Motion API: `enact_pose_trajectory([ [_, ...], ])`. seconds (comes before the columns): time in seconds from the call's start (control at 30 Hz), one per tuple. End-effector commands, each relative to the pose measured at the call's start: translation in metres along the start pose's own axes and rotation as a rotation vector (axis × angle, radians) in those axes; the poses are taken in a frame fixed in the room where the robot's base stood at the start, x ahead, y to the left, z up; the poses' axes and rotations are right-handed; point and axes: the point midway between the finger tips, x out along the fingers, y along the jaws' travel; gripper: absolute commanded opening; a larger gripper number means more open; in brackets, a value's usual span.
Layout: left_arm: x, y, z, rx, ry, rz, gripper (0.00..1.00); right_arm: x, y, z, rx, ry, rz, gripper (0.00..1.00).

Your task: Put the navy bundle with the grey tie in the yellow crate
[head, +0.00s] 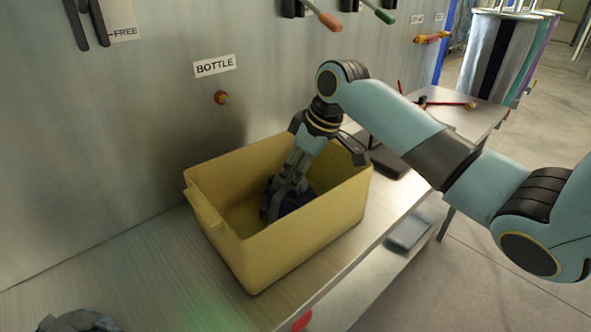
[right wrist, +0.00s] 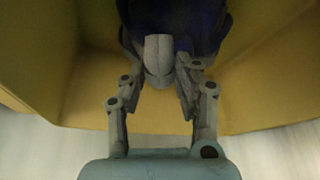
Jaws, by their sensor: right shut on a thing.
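The yellow crate (head: 305,238) stands on the bench against the metal wall panel. My right gripper (head: 277,203) reaches down into it from above. It is shut on the navy bundle (head: 296,199), which is low inside the crate and partly hidden by the fingers. I cannot tell whether the bundle touches the crate floor. In the right wrist view, the fingers (right wrist: 160,85) close around the grey tie (right wrist: 158,52) of the navy bundle (right wrist: 203,22), with yellow crate walls (right wrist: 85,85) around it. A dark grey part at the bottom left of the head view seems to be my left gripper (head: 80,321), mostly cut off.
A "BOTTLE" label (head: 214,66) and a small red peg are on the wall. Tools with orange and green handles hang above. A dark object (head: 392,162) lies behind the crate's right side. The bench (head: 150,268) is clear left of the crate.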

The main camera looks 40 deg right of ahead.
Motion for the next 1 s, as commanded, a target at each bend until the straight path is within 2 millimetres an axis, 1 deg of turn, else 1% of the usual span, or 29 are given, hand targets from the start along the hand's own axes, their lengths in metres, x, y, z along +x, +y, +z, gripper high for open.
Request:
enact_pose_trajectory([
  [0.33,0.0,0.0,0.001,0.0,-0.002,0.0,0.44,0.002,0.001,-0.001,-0.001,0.006,0.003,0.0],
  [0.37,0.0,0.0,0.001,0.0,-0.002,0.0,0.44,0.002,0.001,0.001,0.0,0.002,0.002,0.34],
  [0.5,0.0,0.0,0.001,0.0,-0.003,0.0,0.44,0.002,0.0,0.001,0.0,0.002,0.001,0.52],
  [0.53,0.0,0.0,0.001,0.0,-0.003,0.0,0.44,0.002,0.0,0.001,0.0,0.002,0.001,0.53],
  [0.77,0.0,-0.001,0.002,0.0,-0.003,-0.001,0.44,0.002,0.001,0.0,0.0,0.002,0.002,0.53],
  [0.83,0.0,-0.001,0.002,0.0,-0.003,-0.001,0.44,-0.001,0.001,-0.001,-0.001,0.002,0.002,0.53],
  [0.93,0.001,-0.001,0.002,0.0,-0.003,-0.001,0.44,-0.012,0.002,0.0,-0.002,0.003,0.006,0.53],
  [1.0,0.002,-0.001,0.002,0.0,-0.003,-0.001,0.44,-0.025,0.002,0.0,-0.004,0.003,0.006,0.53],
])
